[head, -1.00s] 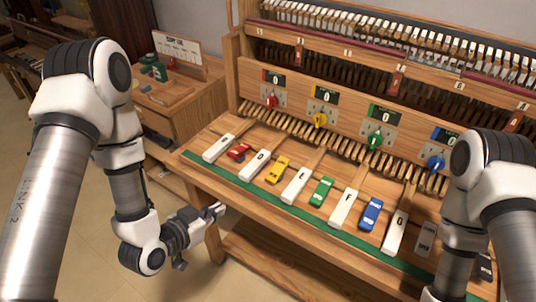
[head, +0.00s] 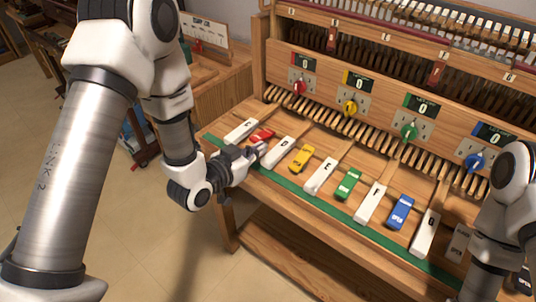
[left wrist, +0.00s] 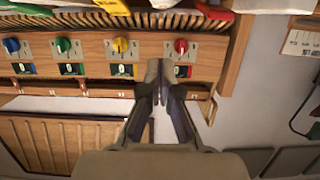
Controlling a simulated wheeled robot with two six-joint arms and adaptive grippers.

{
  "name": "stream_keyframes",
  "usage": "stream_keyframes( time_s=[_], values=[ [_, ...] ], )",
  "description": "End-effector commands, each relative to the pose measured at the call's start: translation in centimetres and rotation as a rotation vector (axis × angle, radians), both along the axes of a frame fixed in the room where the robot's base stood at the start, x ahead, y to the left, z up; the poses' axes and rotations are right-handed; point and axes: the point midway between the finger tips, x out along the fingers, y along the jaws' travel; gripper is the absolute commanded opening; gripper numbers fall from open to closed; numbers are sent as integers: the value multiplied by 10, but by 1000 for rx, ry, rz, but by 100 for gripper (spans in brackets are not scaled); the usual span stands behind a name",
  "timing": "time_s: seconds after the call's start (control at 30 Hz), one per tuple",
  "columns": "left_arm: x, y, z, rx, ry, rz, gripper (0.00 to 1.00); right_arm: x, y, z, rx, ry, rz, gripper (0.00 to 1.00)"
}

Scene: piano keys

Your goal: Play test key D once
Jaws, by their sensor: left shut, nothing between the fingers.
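The white key D (head: 278,152) lies in the row of test keys, between the red and yellow tabs. My left gripper (head: 260,149) is shut and empty, with its tips at the left side of key D. I cannot tell whether the tips touch the key or hover over it. In the left wrist view my shut fingers (left wrist: 158,70) show in front of the instrument's panel, and the keys are only partly visible at the top edge. My right arm shows at the right, but its gripper is out of view.
White keys C (head: 240,130), E (head: 320,175), F (head: 370,203) and G (head: 425,232) flank D. Red (head: 262,135), yellow (head: 302,158), green (head: 348,184) and blue (head: 400,211) tabs sit between them. A green strip (head: 330,208) edges the front. Counters above read 0.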

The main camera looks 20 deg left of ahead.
Motion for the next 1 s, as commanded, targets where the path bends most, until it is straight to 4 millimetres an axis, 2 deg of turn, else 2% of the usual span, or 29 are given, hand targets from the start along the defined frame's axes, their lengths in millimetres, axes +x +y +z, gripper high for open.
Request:
stream_keyframes(
  time_s=[0.1,0.2,0.3,0.4,0.8,0.93,1.0],
  values=[
    [25,-9,-4,3,-2,-2,0,0,0,9,0,0,0,0],
    [40,-15,-13,0,2,0,0,0,0,12,0,0,0,0],
    [38,-14,-33,-1,5,2,0,0,0,13,0,0,0,0],
    [39,-14,-44,-2,2,2,0,0,0,15,0,0,0,0],
    [38,-13,-51,-1,0,2,0,0,0,14,0,0,0,0],
    [36,-13,-68,-2,3,3,0,0,0,0,0,0,0,0],
    [36,-13,-63,-1,1,2,0,-1,0,4,0,1,0,0]
  ],
)
